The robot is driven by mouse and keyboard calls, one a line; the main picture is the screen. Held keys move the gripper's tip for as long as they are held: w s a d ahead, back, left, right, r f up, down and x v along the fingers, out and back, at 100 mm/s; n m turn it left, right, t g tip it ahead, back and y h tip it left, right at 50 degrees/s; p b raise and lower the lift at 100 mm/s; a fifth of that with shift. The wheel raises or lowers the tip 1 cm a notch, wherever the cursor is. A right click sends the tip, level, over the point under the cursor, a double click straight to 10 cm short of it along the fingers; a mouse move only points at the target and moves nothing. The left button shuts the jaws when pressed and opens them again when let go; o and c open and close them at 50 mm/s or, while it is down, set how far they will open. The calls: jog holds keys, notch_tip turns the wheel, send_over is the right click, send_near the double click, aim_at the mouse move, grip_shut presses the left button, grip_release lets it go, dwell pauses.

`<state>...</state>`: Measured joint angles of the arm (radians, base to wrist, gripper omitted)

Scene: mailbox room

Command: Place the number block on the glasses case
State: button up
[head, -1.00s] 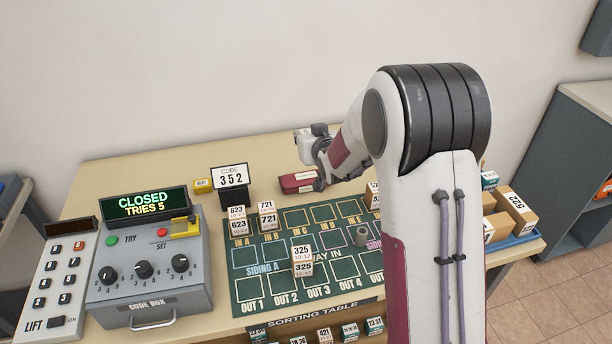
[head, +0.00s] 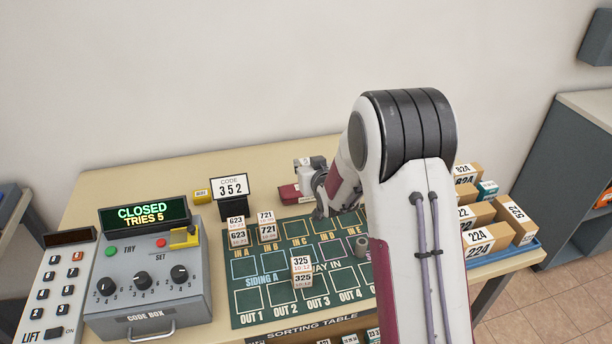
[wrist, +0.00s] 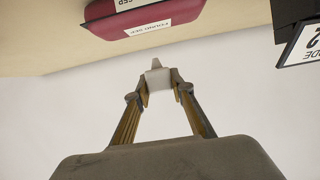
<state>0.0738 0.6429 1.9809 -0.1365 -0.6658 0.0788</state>
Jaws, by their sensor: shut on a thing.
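The dark red glasses case (head: 289,195) lies on the table behind the green mat, right of the code sign. It also shows, with pale labels, at the top of the wrist view (wrist: 150,20). My gripper (wrist: 158,82) is shut on a small pale grey block (wrist: 157,77) at its fingertips. No number can be read on it from here. In the head view my gripper (head: 319,188) is just right of the case and partly hides its right end. In the wrist view the block appears apart from the case.
The code sign (head: 230,187) reads 352, left of the case. Number blocks 623 (head: 237,230), 721 (head: 267,226) and 325 (head: 301,266) stand on the green mat (head: 262,292). A grey code box (head: 150,283) is at left. Parcels fill a blue tray (head: 525,248) at right.

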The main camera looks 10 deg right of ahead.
jog(key=shift+f, duration=0.1)
jog(key=shift+f, duration=1.85)
jog(key=shift+f, duration=0.15)
jog(key=o, duration=0.9)
jog(key=shift+s+r, duration=0.45)
jog(key=shift+s, duration=0.15)
jog(key=v, duration=1)
jog(key=shift+s+r, duration=0.15)
jog(key=shift+s, duration=0.15)
